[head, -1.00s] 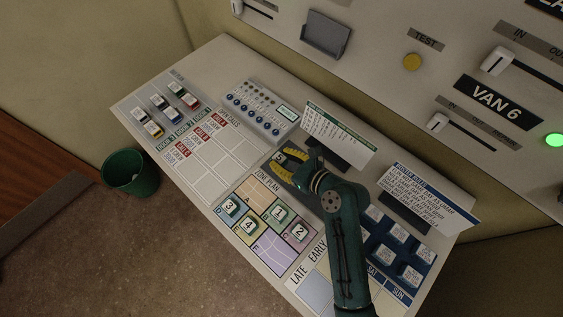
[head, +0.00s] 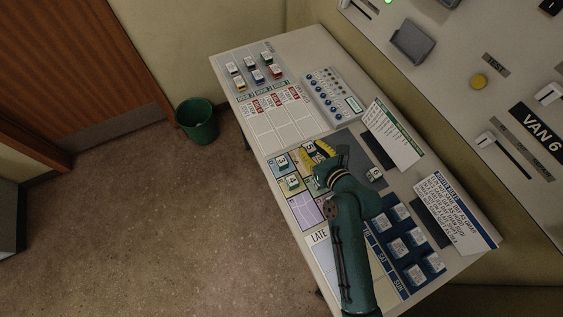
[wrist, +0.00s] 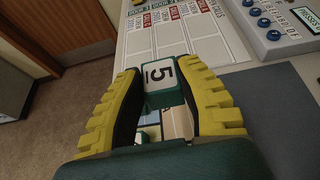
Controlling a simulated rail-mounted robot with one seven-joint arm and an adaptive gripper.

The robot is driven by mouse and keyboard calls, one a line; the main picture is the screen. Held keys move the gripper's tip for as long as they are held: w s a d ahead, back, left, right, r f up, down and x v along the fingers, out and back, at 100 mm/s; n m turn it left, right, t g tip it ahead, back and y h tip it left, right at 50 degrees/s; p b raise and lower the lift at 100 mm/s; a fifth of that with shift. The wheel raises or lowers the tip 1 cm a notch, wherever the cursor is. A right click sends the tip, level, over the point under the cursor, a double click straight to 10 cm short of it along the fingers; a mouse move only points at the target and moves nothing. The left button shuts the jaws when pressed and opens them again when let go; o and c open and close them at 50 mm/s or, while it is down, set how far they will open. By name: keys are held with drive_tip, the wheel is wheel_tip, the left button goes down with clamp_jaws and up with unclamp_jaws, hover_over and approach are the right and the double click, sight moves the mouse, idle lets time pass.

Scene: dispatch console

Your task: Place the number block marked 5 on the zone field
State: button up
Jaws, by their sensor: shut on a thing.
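The number block marked 5 (wrist: 162,76) is white-topped with green sides. In the wrist view it sits between the yellow fingers of my gripper (wrist: 162,92), which is shut on it. In the head view my gripper (head: 313,151) holds the block marked 5 (head: 308,148) over the upper part of the zone plan (head: 303,211). Whether the block touches the surface, I cannot tell. Blocks marked 3 (head: 282,161) and 4 (head: 292,183) stand on the plan's left fields. My gripper and arm hide most of its right fields.
Another white block (head: 375,174) sits on the dark mat (head: 348,146), right of my gripper. A device with knobs (head: 332,95) and a leaning card (head: 397,134) stand behind. Blue trays with white tiles (head: 398,248) lie to the right. The lower purple field is clear.

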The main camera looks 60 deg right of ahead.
drive_tip(key=f+b, duration=0.1)
drive_tip(key=f, duration=0.2)
drive_tip(key=f+b, duration=0.1)
drive_tip(key=f, duration=0.2)
drive_tip(key=d+f+b, duration=0.1)
drive_tip(key=f, duration=0.2)
drive_tip(key=shift+s+f, duration=0.25)
drive_tip(key=shift+f, duration=0.1)
drive_tip(key=shift+f+b, duration=0.15)
drive_tip(key=shift+b, duration=0.15)
drive_tip(key=o, duration=0.9)
drive_tip(key=shift+a, duration=0.1)
